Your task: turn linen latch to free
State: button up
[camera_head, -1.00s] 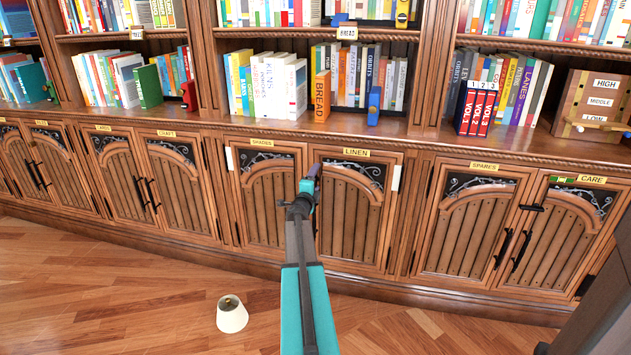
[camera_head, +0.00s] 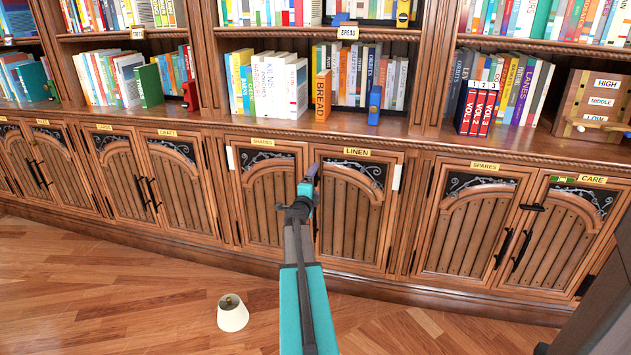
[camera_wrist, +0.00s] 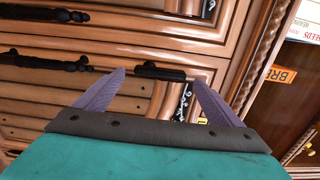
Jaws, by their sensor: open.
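The linen door (camera_head: 350,215) is a wooden cabinet door under a yellow LINEN label (camera_head: 357,152), and it looks closed. My gripper (camera_head: 313,172) is at the upper left edge of that door, and there it hides the latch in the head view. In the wrist view, my open gripper (camera_wrist: 159,77) has its two purple fingers apart. A small dark latch (camera_wrist: 158,71) shows in the gap between the fingertips, lying roughly parallel to the black door handles (camera_wrist: 40,61). I cannot tell whether a finger touches it.
The shades door (camera_head: 268,205) adjoins on the left. The spares and care doors on the right carry a similar black latch (camera_head: 531,207). A shelf ledge with an orange BREAD book (camera_head: 323,95) is above. A cream lampshade (camera_head: 232,314) stands on the floor.

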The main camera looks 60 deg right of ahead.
jog(key=v, duration=1.1)
jog(key=shift+p, duration=0.45)
jog(key=shift+w+a+r, duration=0.1)
jog(key=shift+w, duration=0.05)
